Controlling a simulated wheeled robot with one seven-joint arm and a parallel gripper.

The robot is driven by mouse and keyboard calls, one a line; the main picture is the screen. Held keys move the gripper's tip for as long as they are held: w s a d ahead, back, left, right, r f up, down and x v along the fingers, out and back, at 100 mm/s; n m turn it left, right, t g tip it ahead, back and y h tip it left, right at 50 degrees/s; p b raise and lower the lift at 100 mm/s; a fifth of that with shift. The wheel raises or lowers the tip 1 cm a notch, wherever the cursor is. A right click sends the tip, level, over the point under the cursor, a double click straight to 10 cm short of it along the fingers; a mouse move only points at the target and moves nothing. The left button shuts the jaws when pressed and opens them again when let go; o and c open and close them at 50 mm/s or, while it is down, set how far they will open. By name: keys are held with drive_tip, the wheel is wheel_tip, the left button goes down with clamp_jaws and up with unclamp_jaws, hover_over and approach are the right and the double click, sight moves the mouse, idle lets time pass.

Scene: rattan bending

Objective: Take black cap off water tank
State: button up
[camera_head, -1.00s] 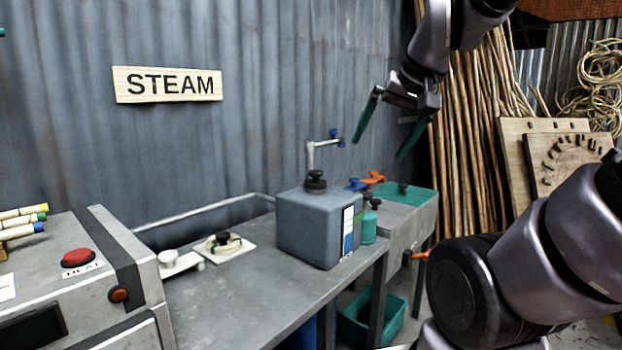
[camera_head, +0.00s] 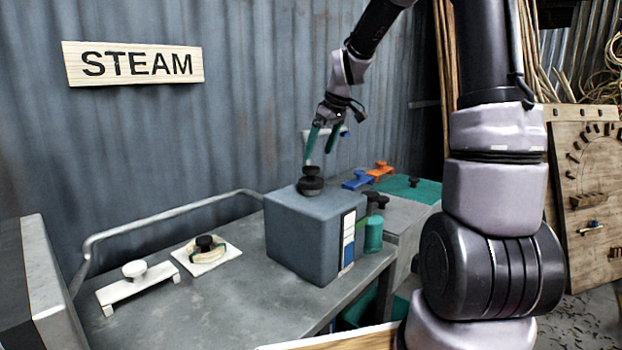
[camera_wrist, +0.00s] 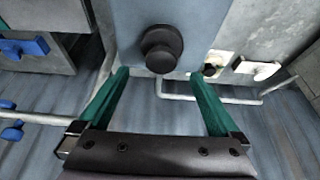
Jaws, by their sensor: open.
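The water tank (camera_head: 300,235) is a blue-grey box on the metal bench, with a white and blue gauge strip on its side. Its black cap (camera_head: 311,182) sits on the top face. In the wrist view the cap (camera_wrist: 161,48) shows as a round black knob on the tank top (camera_wrist: 190,20), ahead of the fingertips and roughly between their lines. My gripper (camera_head: 321,158) is open and empty, just above the cap, with its green fingers pointing down. In the wrist view the open fingers (camera_wrist: 160,75) stand wide apart and do not touch the cap.
A green bottle (camera_head: 373,234) is right of the tank. A white-knobbed bracket (camera_head: 136,283) and a white plate with a black knob (camera_head: 207,255) lie left. Blue (camera_head: 357,181) and orange (camera_head: 379,170) handles are behind.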

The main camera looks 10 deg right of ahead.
sight(312, 168)
drive_tip(key=x, duration=0.8)
drive_tip(key=shift+a, duration=0.15)
drive_tip(key=c, duration=1.4)
